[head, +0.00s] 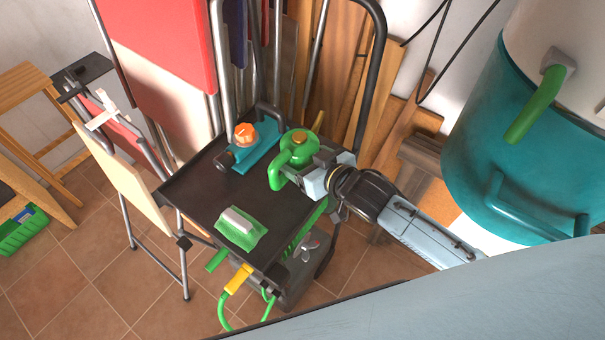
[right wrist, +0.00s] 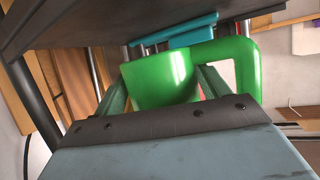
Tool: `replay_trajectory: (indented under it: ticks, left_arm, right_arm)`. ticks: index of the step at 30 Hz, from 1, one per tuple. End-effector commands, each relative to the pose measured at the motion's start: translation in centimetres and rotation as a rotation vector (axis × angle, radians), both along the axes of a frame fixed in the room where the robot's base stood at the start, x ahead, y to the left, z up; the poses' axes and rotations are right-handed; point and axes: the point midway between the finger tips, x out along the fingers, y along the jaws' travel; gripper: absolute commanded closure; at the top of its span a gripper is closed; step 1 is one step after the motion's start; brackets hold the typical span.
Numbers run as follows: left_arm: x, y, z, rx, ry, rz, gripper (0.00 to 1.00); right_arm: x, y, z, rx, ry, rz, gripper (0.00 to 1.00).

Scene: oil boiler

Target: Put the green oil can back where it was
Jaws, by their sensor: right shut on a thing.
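The green oil can (head: 299,147) is over the right back part of the dark tray (head: 196,192) of a cart, its green handle toward the lower left. My right gripper (head: 306,171) reaches it from the right and is shut on it. In the right wrist view the green can (right wrist: 160,78) sits between the two fingers, with its handle loop at the right. I cannot tell whether the can's base touches the tray. My left gripper is not in view.
A teal tool with an orange knob (head: 245,134) lies on the tray left of the can. A black rail (head: 378,60) and wooden boards stand behind. A large teal tank (head: 520,150) stands right.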

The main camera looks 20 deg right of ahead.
Motion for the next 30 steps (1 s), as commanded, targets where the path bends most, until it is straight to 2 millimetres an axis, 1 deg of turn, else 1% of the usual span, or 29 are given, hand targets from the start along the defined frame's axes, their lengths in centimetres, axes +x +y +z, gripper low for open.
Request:
replay_trajectory:
  ticks: [1, 5, 10, 12, 19, 23, 24, 28, 29, 30]
  left_arm:
    - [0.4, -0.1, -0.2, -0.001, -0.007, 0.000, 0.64]
    - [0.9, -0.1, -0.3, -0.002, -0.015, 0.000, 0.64]
    - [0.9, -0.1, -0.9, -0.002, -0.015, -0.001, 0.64]
    - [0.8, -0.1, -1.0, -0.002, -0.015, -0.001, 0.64]
    - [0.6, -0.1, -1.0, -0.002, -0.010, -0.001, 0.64]
    - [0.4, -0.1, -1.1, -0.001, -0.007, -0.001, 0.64]
    - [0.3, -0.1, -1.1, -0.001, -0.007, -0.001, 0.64]
    - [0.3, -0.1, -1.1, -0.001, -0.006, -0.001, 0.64]
    - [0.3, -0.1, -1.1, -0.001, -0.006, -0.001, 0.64]
    - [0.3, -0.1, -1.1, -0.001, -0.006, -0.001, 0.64]
  right_arm:
    - [0.1, 0.0, -0.4, 0.002, -0.002, 0.000, 0.57]
    - [0.1, 0.1, -1.2, 0.004, -0.003, 0.000, 0.57]
    - [0.0, 0.0, -3.7, 0.001, -0.001, -0.001, 0.57]
    - [0.0, 0.0, -4.4, 0.002, -0.002, 0.000, 0.57]
    - [0.0, 0.1, -4.4, 0.001, -0.004, 0.000, 0.57]
    - [0.0, 0.0, -4.7, 0.002, -0.003, -0.001, 0.57]
    - [0.0, 0.0, -4.8, 0.001, -0.001, 0.000, 0.23]
    - [0.0, 0.0, -4.8, 0.001, -0.001, 0.000, 0.06]
    - [0.0, 0.0, -4.8, 0.001, -0.001, 0.000, 0.04]
    - [0.0, 0.0, -4.8, 0.001, -0.001, 0.000, 0.04]
